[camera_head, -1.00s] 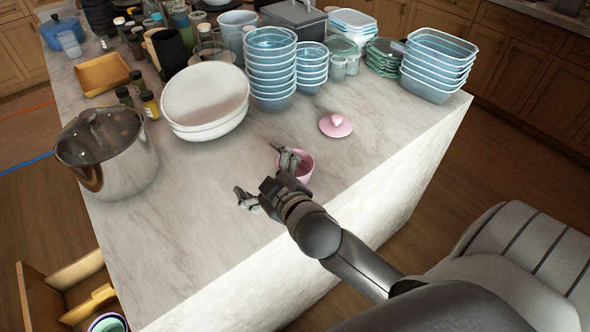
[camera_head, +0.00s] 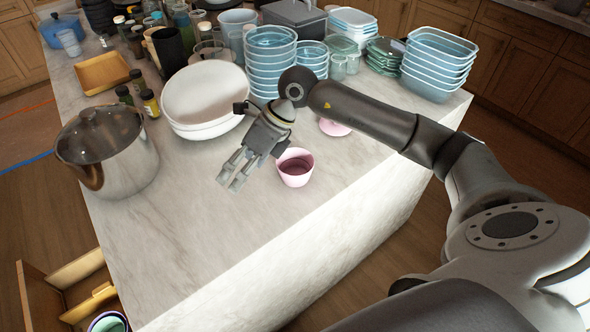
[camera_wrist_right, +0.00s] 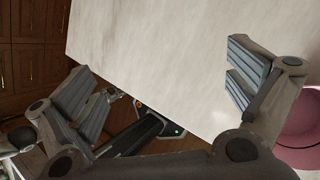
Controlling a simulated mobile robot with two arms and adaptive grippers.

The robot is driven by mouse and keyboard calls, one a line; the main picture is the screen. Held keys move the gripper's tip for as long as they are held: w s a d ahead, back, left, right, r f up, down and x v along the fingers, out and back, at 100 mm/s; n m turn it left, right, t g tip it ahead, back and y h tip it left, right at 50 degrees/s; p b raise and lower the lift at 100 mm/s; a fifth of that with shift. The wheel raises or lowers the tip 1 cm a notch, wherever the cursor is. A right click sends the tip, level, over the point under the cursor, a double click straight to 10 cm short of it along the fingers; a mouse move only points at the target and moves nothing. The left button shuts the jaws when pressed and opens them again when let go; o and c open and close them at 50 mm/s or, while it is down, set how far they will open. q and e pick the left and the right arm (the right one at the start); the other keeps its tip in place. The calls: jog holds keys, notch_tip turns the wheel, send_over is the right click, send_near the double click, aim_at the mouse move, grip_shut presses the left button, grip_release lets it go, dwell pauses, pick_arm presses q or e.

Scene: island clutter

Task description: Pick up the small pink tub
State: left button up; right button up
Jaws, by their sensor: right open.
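The small pink tub (camera_head: 295,168) stands upright and uncovered on the marble island top, near its front edge. Its pink lid (camera_head: 335,128) lies behind it, partly hidden by my right arm. My right gripper (camera_head: 233,170) is open and empty, to the left of the tub and apart from it. In the right wrist view my gripper (camera_wrist_right: 165,95) has its fingers spread over bare marble. There the tub (camera_wrist_right: 300,137) shows at the right edge, outside the fingers and partly cut off. My left gripper is not in view.
A stack of white bowls (camera_head: 207,97) stands just behind my right gripper. Stacked blue bowls (camera_head: 270,60) and blue containers (camera_head: 437,65) stand farther back. A steel pot (camera_head: 107,155) is at the left. The marble (camera_head: 190,235) in front is clear.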

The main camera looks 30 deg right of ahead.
jog(key=d+m+h, duration=0.1)
jog(key=d+h, duration=0.5)
jog(key=d, duration=0.8)
jog(key=p, duration=0.2)
send_near(295, 168)
jog(key=shift+s+a+f+g, duration=0.2)
jog(key=shift+s+a, duration=0.1)
jog(key=shift+a, duration=0.2)
jog(key=shift+s+a+f+g, duration=0.1)
jog(key=shift+s+a+g, duration=0.15)
jog(key=shift+a, duration=0.25)
jog(key=shift+f, duration=0.3)
jog(key=shift+f+p, duration=0.4)
jog(key=shift+f, duration=0.15)
notch_tip(295, 168, down, 3)
jog(key=shift+w+f+p, duration=0.15)
jog(key=shift+f+p, duration=0.05)
jog(key=shift+p, duration=0.6)
jog(key=shift+w+f, duration=0.1)
jog(key=shift+f, duration=0.35)
jog(key=shift+c, duration=0.3)
